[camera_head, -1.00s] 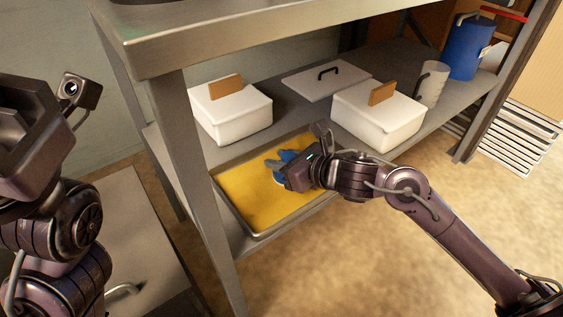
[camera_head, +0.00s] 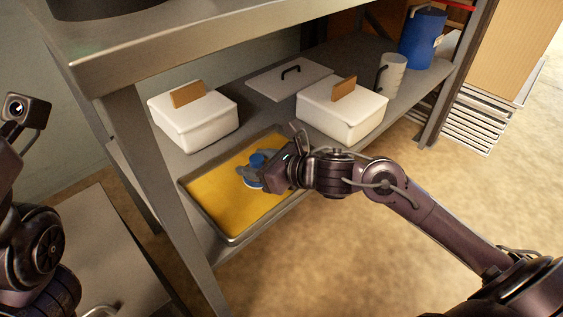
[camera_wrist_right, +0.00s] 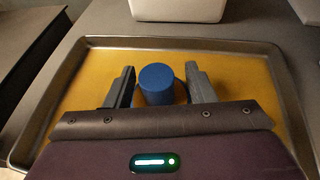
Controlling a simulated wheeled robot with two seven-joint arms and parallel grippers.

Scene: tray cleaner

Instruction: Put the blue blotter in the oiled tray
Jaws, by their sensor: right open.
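The oiled tray (camera_head: 222,208) is a shallow metal tray with a yellow film, lying on the lower shelf. The blue blotter (camera_head: 258,159) is in the tray area, partly hidden by my right gripper (camera_head: 250,172). In the right wrist view the blotter's round blue handle (camera_wrist_right: 157,80) stands between the two fingers, with a gap on at least the right side. My right gripper (camera_wrist_right: 163,88) is open around it, over the tray (camera_wrist_right: 85,75). The blotter's base is mostly hidden, so I cannot tell if it touches the film. My left gripper's fingers are out of view.
Two white lidded boxes (camera_head: 205,125) (camera_head: 335,118) with brown handles stand behind the tray. A flat grey lid (camera_head: 275,80), a pale mug (camera_head: 391,72) and a blue canister (camera_head: 423,42) are farther back. The upper shelf (camera_head: 200,40) and its front leg (camera_head: 160,170) bound the space.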

